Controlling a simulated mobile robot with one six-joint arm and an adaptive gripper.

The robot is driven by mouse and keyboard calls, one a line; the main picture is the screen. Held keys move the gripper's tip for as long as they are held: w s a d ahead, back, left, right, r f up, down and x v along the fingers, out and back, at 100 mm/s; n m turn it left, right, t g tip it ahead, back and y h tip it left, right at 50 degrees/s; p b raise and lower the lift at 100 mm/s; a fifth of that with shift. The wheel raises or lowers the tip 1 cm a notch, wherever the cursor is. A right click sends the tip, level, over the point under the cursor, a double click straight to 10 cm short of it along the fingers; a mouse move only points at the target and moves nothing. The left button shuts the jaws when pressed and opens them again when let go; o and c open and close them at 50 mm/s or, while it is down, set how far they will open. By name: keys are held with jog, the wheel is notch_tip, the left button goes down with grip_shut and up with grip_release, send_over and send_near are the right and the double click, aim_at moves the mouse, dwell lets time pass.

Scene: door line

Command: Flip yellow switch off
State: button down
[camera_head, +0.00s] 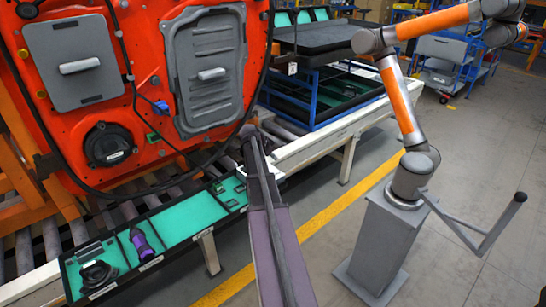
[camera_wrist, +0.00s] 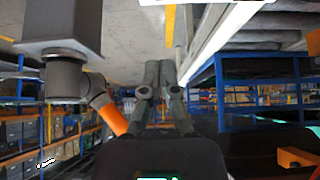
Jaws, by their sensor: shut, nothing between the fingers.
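I cannot make out a yellow switch in either view. My gripper (camera_wrist: 161,66) shows in the middle of the wrist view, with its two fingers close together and nothing between them. It points over the floor beside the white rail, and that view is upside down.
A green-lined parts tray (camera_head: 187,218) lies below the door and holds a purple tool (camera_head: 142,243). An orange-and-grey arm (camera_head: 400,105) stands on a grey pedestal (camera_head: 383,240) at the right. A blue-framed rack (camera_head: 318,95) is behind. Grey floor (camera_head: 470,170) is clear at the right.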

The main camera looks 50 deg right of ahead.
jog(key=p+v, duration=0.4)
jog(key=v, duration=0.3)
jog(key=shift+a+f, duration=0.25)
jog(key=shift+a, duration=0.15)
jog(key=shift+a, duration=0.1)
dwell(0.3)
jog(key=s+a+n+y+p, duration=0.1)
jog(key=a+n, duration=0.5)
jog(key=a, duration=1)
jog(key=s+a+n+y+p, duration=0.2)
jog(key=s+a+n+y, duration=0.2)
jog(key=a, duration=1.2)
jog(key=s+a+n+y+p, duration=0.2)
jog(key=s+a+n, duration=0.2)
jog(key=a+n, duration=0.5)
jog(key=a, duration=0.7)
jog(key=shift+s+a+r+t, duration=0.3)
jog(key=shift+r+t, duration=0.05)
jog(key=shift+t, duration=0.05)
